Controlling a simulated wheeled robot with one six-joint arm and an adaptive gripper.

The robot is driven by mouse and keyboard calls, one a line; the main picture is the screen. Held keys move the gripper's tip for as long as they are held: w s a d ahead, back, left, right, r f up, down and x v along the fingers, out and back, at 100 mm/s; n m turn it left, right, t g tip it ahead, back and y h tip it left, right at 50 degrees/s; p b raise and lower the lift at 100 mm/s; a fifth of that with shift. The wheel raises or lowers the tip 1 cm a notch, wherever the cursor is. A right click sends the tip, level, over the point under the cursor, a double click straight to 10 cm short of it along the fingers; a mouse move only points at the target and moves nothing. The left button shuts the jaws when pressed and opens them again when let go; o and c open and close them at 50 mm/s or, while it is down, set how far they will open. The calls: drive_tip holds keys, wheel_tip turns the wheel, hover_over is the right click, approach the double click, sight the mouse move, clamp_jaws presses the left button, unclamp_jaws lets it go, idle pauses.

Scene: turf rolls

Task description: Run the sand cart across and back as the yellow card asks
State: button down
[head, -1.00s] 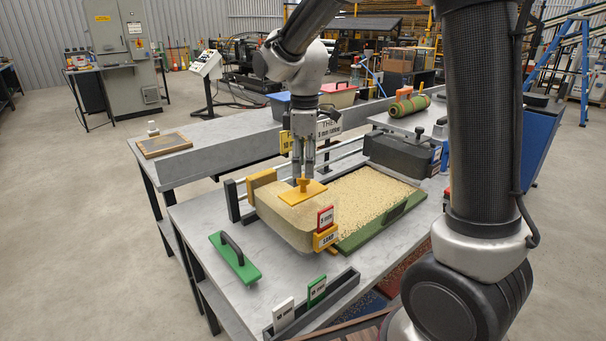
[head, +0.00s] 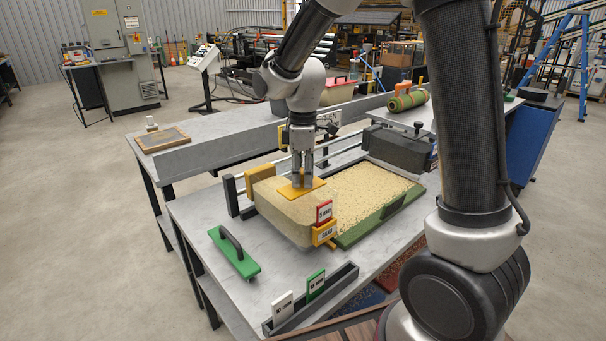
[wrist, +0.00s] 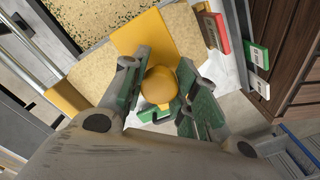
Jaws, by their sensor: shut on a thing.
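The sand cart (head: 285,213), a beige block with a yellow-orange top plate (head: 316,190), stands at the left end of the green-edged bed (head: 385,215). A red card marked 3 mm (head: 324,212) and a yellow card (head: 324,234) that seems to read SAND are on its front right corner. My gripper (head: 302,183) is down at the plate and shut on the cart's round yellow knob, which shows between the fingers in the wrist view (wrist: 158,86). A sign (head: 327,143) behind the arm is mostly hidden; part of THEN is readable.
A green hand float (head: 246,265) lies left of the cart. White (head: 283,309) and green (head: 315,284) cards stand in a dark rack in front. Rails (head: 325,151) run behind the bed to a dark block (head: 398,150). A turf roll (head: 408,102) lies farther back.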

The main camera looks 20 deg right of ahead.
drive_tip(key=shift+d, duration=0.1)
drive_tip(key=w+d, duration=0.5)
drive_tip(key=d, duration=0.8)
drive_tip(key=w+d, duration=0.6)
drive_tip(key=d, duration=0.8)
drive_tip(key=w+d, duration=0.6)
drive_tip(key=d, duration=0.8)
drive_tip(key=shift+w+d+r, duration=0.15)
drive_tip(key=c, duration=1.1)
unclamp_jaws()
drive_tip(key=shift+d, duration=0.1)
wheel_tip(320, 180, up, 12)
